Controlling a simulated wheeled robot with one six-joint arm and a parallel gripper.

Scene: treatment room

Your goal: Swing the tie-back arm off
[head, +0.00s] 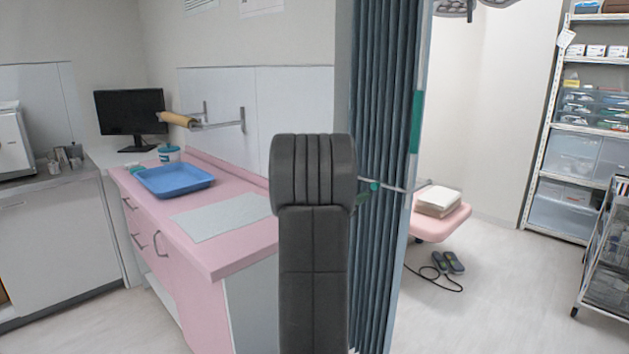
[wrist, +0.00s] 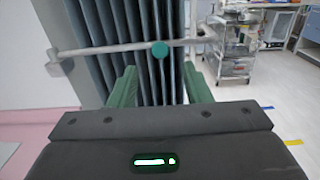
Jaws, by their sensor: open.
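The tie-back arm is a thin metal bar (wrist: 110,48) that crosses in front of the gathered grey-blue folding curtain (wrist: 90,25) in the wrist view. Its left end meets a bracket (wrist: 55,58) on the pale wall. A round green knob (wrist: 160,50) sits on the bar near mid-picture. My gripper (wrist: 160,78) is open and empty, its two green fingers spread below the knob in the picture, with curtain between them. In the head view the bar (head: 402,189) and knob (head: 374,186) show just right of my arm, which hides most of the gripper.
A pink counter (head: 235,252) with a blue tray (head: 174,180) stands left. A pink couch (head: 440,222) lies beyond the curtain. A wire cart (head: 607,265) and shelves (head: 583,128) stand right.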

